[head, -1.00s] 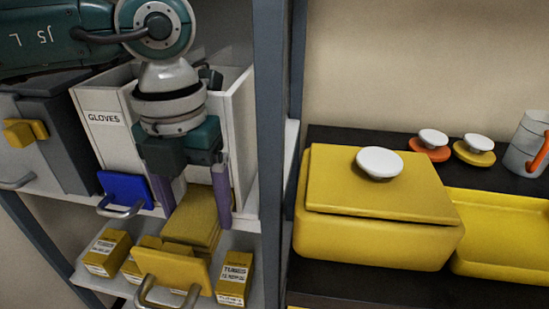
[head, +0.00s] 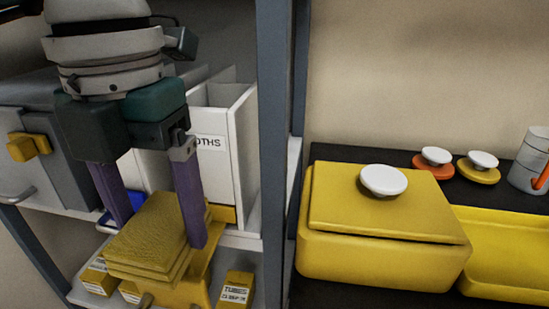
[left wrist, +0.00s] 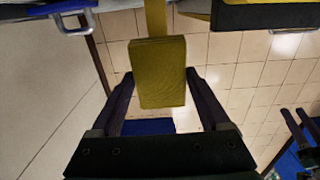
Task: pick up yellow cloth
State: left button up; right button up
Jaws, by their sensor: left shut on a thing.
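The yellow cloth (head: 155,232) is a folded, layered pad. It is between the two purple fingers of my left gripper (head: 160,228) in the head view, in front of the shelf and above the lower boxes. The left wrist view shows the cloth (left wrist: 158,72) flat between the fingertips of my left gripper (left wrist: 158,80), which is shut on it. The cloth's underside is hidden.
A white divided bin (head: 243,150) with a partly hidden label ending in "OTHS" stands behind the gripper. A yellow box labelled TUBES (head: 236,289) sits on the lower shelf. A grey upright (head: 272,120) separates the shelf from a yellow lidded box (head: 380,245) on a dark surface.

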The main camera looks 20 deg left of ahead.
pick_arm(q)
jog(key=s+d+p, duration=0.3)
jog(key=s+p, duration=0.4)
jog(key=s, duration=0.6)
jog(key=shift+s+d, duration=0.2)
jog(key=shift+s, duration=0.1)
